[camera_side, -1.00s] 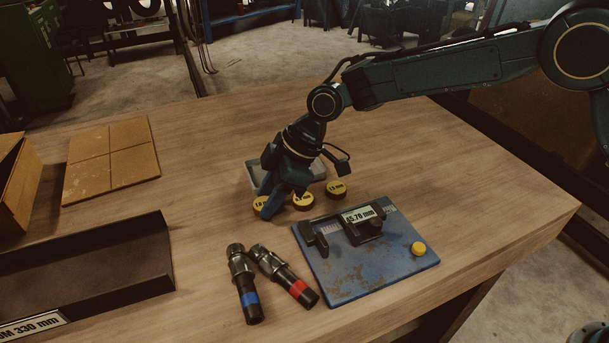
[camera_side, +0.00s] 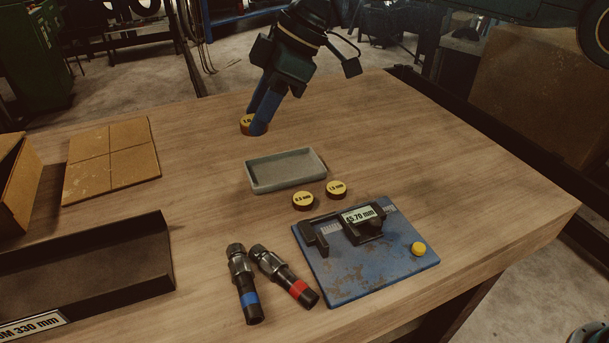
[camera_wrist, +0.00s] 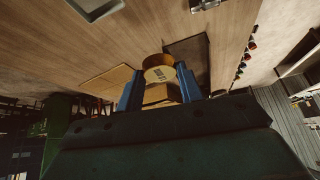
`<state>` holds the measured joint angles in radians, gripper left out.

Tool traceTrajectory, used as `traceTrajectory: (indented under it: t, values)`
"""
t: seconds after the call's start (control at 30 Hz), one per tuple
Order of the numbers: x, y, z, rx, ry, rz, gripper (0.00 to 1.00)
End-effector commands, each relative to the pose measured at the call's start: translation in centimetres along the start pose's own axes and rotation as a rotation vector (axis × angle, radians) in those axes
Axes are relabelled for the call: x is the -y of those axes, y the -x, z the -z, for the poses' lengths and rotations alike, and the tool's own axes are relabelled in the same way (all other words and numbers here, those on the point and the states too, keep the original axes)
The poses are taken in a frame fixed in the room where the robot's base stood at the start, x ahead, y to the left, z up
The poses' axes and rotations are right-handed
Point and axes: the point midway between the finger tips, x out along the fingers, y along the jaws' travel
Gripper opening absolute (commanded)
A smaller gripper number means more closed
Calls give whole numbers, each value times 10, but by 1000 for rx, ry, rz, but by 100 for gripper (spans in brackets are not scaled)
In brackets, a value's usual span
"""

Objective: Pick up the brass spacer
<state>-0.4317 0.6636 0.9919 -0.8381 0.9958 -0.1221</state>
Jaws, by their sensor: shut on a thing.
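A round brass spacer (camera_side: 246,122) with a yellow labelled top is held between the blue fingers of my gripper (camera_side: 257,118). It appears raised above the table, and part of it is hidden by a finger. Two similar spacers, marked about 0.5 mm (camera_side: 303,200) and 1.5 mm (camera_side: 336,189), rest on the table, away from my gripper.
An empty grey tray (camera_side: 262,189) lies behind the two spacers. A blue gauge plate (camera_side: 350,284) and two hose fittings, blue-banded (camera_side: 243,285) and red-banded (camera_side: 284,275), are in front. A black bin (camera_side: 88,268) and a cardboard sheet (camera_side: 110,166) are left.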

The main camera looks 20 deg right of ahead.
Motion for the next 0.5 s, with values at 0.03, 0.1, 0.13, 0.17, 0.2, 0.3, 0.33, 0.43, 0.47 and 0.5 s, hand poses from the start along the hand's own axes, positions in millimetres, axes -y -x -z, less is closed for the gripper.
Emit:
traceTrajectory:
  t: [0.03,0.1,0.13,0.17,0.2,0.3,0.33,0.43,0.47,0.5]
  values:
    - [0,4,2,-2,2,-2,10]
    - [0,7,4,-1,1,-2,10]
    - [0,8,4,0,2,-2,10]
    - [0,9,5,0,2,-3,10]
    - [0,10,5,0,2,-3,10]
    - [0,11,6,0,1,-3,10]
    - [0,11,6,0,1,-3,10]
    - [0,11,6,0,1,-3,10]
    - [0,11,6,0,1,-3,10]
    - [0,11,6,0,1,-3,10]
